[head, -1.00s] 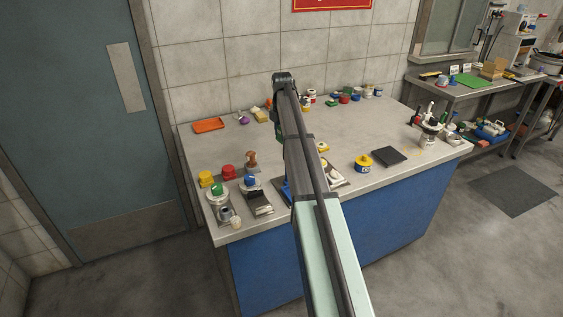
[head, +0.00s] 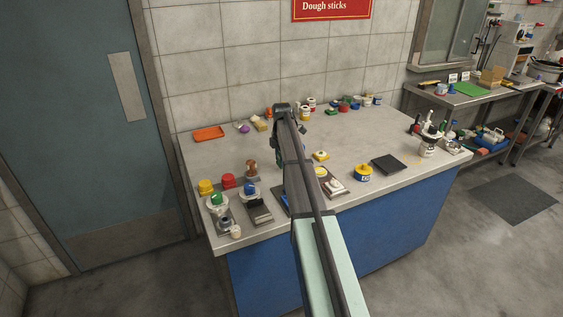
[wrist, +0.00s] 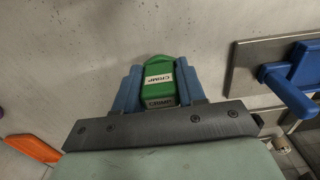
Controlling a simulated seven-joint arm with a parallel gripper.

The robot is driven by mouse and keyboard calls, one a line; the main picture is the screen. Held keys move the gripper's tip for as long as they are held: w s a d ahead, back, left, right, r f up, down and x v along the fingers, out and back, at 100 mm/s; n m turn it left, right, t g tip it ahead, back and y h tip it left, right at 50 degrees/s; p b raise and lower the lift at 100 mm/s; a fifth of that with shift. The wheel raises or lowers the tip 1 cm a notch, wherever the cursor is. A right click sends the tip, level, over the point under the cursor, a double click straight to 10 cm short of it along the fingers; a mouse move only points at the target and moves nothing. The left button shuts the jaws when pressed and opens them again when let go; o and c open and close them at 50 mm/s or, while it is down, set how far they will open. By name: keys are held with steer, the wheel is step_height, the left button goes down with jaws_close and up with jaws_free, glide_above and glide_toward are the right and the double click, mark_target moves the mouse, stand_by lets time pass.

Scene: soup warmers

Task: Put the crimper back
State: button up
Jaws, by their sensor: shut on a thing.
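The crimper (wrist: 158,92) is a green block with white "CRIMP" labels. In the wrist view it sits between the blue fingers of my gripper (wrist: 158,72), which is shut on it. The pale bench top lies beyond it in that view; I cannot tell whether it touches the bench. In the head view my arm runs over the middle of the bench (head: 245,150) and hides the gripper and most of the crimper. A grey plate with a blue handle (wrist: 285,85) is to the right of the gripper in the wrist view, apart from it.
An orange tray (head: 209,133) lies at the back left. A yellow tin (head: 363,173) and a dark square plate (head: 388,164) are at the front right. Several small pots line the back edge.

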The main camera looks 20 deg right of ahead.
steer(key=shift+f, duration=0.85)
steer(key=shift+f, duration=0.1)
steer(key=o, duration=1.2)
steer(key=shift+c, duration=0.2)
step_height(320, 180, up, 12)
steer(key=shift+f, duration=0.2)
steer(key=shift+r, duration=0.35)
